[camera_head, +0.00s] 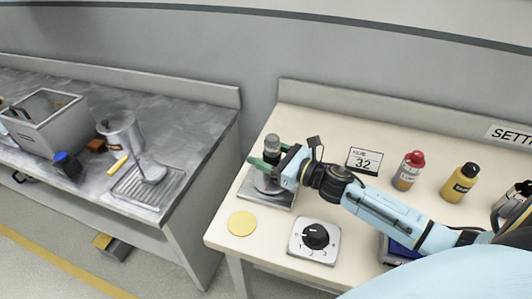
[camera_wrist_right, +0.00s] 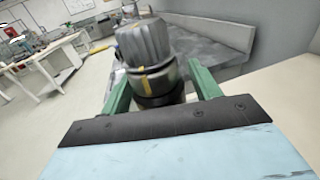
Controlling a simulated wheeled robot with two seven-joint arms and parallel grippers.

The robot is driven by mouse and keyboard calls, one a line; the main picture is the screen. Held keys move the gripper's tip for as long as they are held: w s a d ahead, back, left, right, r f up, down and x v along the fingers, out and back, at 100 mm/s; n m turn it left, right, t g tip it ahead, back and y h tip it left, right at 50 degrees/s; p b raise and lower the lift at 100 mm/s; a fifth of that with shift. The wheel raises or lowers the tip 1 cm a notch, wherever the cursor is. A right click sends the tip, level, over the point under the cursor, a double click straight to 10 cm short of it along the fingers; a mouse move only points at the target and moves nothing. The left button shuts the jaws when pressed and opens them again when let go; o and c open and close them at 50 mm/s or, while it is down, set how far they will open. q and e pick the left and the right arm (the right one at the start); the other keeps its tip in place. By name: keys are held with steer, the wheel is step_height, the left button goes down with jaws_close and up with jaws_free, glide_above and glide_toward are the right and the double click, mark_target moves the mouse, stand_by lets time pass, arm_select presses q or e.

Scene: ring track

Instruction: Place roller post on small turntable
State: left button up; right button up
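The roller post (camera_head: 271,145), a dark grey ribbed cylinder with a black lower part, stands roughly upright over the small turntable (camera_head: 283,201), a grey square plate with a round disc on it. The green fingers of my right gripper (camera_head: 269,161) are on either side of the post. In the right wrist view the post (camera_wrist_right: 149,50) shows between both fingers (camera_wrist_right: 160,90), close to each. I cannot tell whether they press on it. The post's foot is hidden behind the fingers, so its contact with the disc is unclear. My left gripper is out of view.
A yellow disc (camera_head: 242,223) and a dial box (camera_head: 315,241) lie in front on the cream table. A card reading 32 (camera_head: 364,160), a red-capped bottle (camera_head: 409,171) and a yellow bottle (camera_head: 461,183) stand to the right. A grey bench (camera_head: 190,117) stands left, across a gap.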

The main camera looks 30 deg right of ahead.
mark_target(280, 160)
steer(key=shift+r, duration=0.15)
steer(key=v, duration=0.6)
steer(key=shift+s, duration=0.1)
steer(key=shift+s+d, duration=0.35)
steer(key=shift+s, duration=0.25)
steer(key=shift+r, duration=0.1)
